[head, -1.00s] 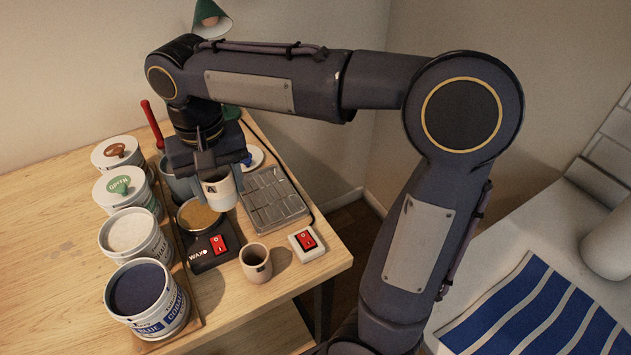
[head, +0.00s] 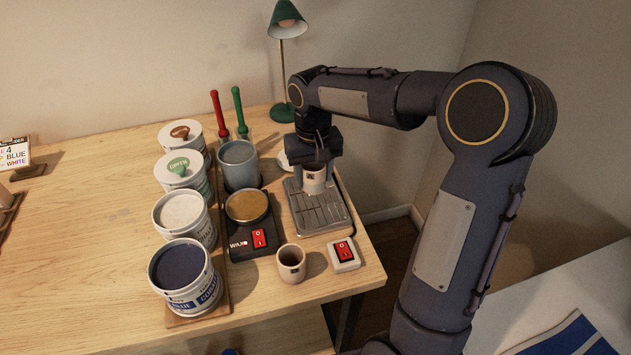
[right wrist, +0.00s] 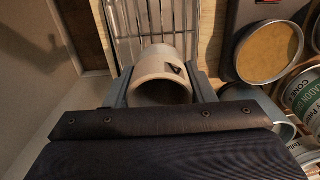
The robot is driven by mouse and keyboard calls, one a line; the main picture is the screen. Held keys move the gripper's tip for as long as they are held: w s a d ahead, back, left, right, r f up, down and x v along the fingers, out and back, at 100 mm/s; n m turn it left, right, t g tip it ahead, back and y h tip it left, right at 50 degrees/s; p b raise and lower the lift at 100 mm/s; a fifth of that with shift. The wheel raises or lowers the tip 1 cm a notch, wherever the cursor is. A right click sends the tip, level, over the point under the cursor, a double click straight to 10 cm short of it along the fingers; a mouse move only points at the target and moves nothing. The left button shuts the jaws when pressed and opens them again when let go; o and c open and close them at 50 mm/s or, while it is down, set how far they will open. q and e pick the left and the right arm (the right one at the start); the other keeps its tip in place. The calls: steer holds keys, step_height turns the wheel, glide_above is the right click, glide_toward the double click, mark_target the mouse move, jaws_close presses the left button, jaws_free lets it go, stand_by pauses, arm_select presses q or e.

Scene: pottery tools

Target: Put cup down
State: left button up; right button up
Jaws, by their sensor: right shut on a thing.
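My right gripper (head: 314,176) is shut on a pale cup (head: 314,184) with a small dark mark. The cup is upright at the far end of the grey metal tray (head: 322,214); I cannot tell whether it touches the tray. In the right wrist view the cup (right wrist: 160,68) sits between the two fingers (right wrist: 161,90), its open mouth towards the camera, with the ribbed tray (right wrist: 150,18) beyond it. A second, similar cup (head: 291,265) stands on the table near the front edge. My left gripper is out of view.
A wax pot (head: 247,206) with a red switch is left of the tray, a grey-blue bucket (head: 238,165) behind it. Glaze buckets (head: 184,270) line the left. A switch box (head: 344,254) stands in front of the tray; a green lamp (head: 286,60) stands behind.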

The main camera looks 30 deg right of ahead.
mark_target(315, 185)
steer(key=shift+w+d+f, duration=0.1)
steer(key=shift+d+f, duration=0.05)
steer(key=shift+f, duration=0.85)
steer(key=shift+w+d+f, duration=0.1)
steer(key=shift+d+f, duration=0.05)
steer(key=shift+f, duration=0.85)
steer(key=shift+f, duration=0.15)
steer(key=o, duration=1.1)
step_height(315, 185, up, 11)
steer(key=s+a+r+t+y, duration=0.2)
steer(key=s, duration=1)
steer(key=s+a+f+t, duration=0.1)
steer(key=s+f, duration=0.1)
steer(key=s, duration=0.1)
steer(key=s+a+f+t+y, duration=0.1)
steer(key=s+a+f, duration=0.1)
steer(key=s, duration=0.2)
steer(key=s+a+f+n+t, duration=0.1)
steer(key=s+a+f, duration=0.1)
steer(key=s, duration=0.2)
steer(key=shift+a+f+t+y, duration=0.1)
steer(key=shift+a+t+y, duration=0.2)
steer(key=shift+y, duration=0.1)
